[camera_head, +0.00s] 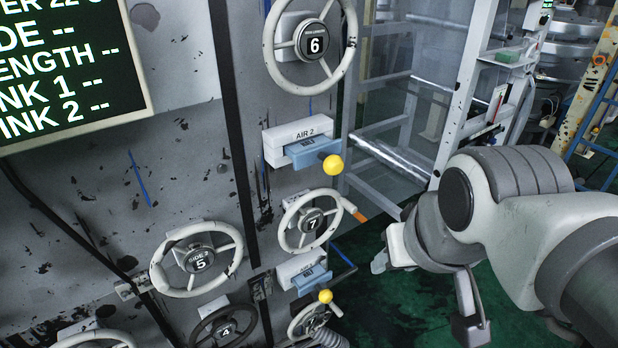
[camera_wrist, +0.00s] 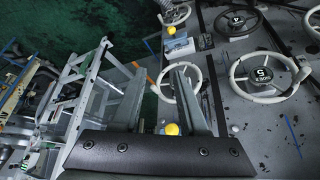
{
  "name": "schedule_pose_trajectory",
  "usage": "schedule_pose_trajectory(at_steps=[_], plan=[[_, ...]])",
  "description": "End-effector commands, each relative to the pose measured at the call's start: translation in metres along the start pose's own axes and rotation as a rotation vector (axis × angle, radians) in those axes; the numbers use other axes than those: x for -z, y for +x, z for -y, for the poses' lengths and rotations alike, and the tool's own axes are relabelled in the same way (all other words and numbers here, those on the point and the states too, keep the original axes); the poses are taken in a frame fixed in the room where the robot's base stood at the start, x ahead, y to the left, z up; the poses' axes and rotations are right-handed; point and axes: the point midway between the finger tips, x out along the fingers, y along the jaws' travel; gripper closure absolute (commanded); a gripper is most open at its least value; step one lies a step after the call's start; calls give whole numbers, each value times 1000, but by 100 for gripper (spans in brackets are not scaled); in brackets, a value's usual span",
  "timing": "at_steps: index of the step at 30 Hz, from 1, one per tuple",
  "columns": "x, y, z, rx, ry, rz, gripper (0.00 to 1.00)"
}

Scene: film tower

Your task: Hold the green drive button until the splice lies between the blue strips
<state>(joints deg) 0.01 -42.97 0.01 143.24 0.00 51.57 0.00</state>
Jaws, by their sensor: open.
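My gripper (camera_head: 425,292) is open and empty, pointing down beside the wheel panel, over the green floor. Its two fingers (camera_wrist: 160,88) also show spread apart in the wrist view. A small green part (camera_head: 506,57) sits on a ledge of the pale metal frame at the upper right; I cannot tell whether it is the drive button. The gripper is well below it and to its left, not touching it. Thin blue strips (camera_head: 140,178) lie on the grey panel at left; I cannot tell whether they are the task's strips. I cannot make out a splice.
The grey panel carries several handwheels, including wheel 6 (camera_head: 315,45) and wheel 7 (camera_head: 312,222). A yellow-knobbed blue lever (camera_head: 315,152) projects under the AIR 2 label. A dark display (camera_head: 65,70) shows dashes. The pale frame (camera_head: 465,90) stands right of the panel, with green floor below.

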Motion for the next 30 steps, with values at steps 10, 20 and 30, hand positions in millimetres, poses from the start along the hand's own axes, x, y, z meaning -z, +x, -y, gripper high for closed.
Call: schedule_pose_trajectory(at_steps=[10,20,30], plan=[[0,0,0,0,0,0,100],[0,0,0,0,0,0,100],[0,0,0,0,0,0,100]])
